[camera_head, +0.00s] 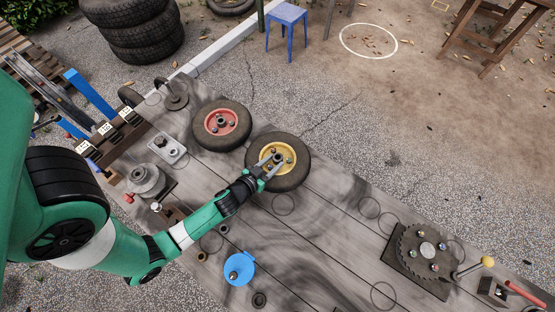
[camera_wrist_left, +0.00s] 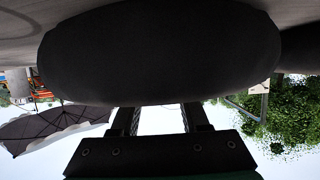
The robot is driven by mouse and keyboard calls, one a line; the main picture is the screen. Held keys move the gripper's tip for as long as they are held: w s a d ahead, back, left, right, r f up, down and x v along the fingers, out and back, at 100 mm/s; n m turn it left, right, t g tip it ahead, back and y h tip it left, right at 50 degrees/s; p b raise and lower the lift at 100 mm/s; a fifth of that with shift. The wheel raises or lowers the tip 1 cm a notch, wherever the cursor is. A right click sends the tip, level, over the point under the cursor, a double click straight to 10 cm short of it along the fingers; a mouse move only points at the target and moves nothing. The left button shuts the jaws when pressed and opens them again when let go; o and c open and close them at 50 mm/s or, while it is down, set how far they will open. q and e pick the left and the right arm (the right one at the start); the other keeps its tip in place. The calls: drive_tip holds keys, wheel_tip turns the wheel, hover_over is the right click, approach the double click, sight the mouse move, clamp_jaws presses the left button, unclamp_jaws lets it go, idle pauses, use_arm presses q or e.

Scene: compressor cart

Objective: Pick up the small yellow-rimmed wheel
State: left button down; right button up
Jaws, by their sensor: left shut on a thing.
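The yellow-rimmed wheel (camera_head: 290,178), a black tyre around a yellow hub, is at the upper middle of the wooden table in the head view. My left gripper (camera_head: 268,166) reaches over its near-left side, with its fingers at the yellow hub, and is shut on the wheel. In the left wrist view the dark tyre (camera_wrist_left: 160,55) fills the middle, and the finger bases (camera_wrist_left: 160,120) run up behind it. The fingertips are hidden there. I cannot tell whether the wheel touches the table. My right gripper is not in view.
A red-rimmed wheel (camera_head: 221,124) lies close by at the upper left. A blue funnel-like part (camera_head: 239,268) is below my arm. A toothed disc on a plate (camera_head: 425,250) and a lever with a yellow knob (camera_head: 487,262) are at the right. The table's middle right is mostly clear.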

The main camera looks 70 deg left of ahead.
sight(273, 166)
use_arm(q)
drive_tip(key=shift+w+d+r, duration=0.1)
drive_tip(key=shift+r, duration=0.05)
wheel_tip(273, 166, up, 10)
drive_tip(key=p, duration=0.6)
drive_tip(key=shift+p, duration=0.35)
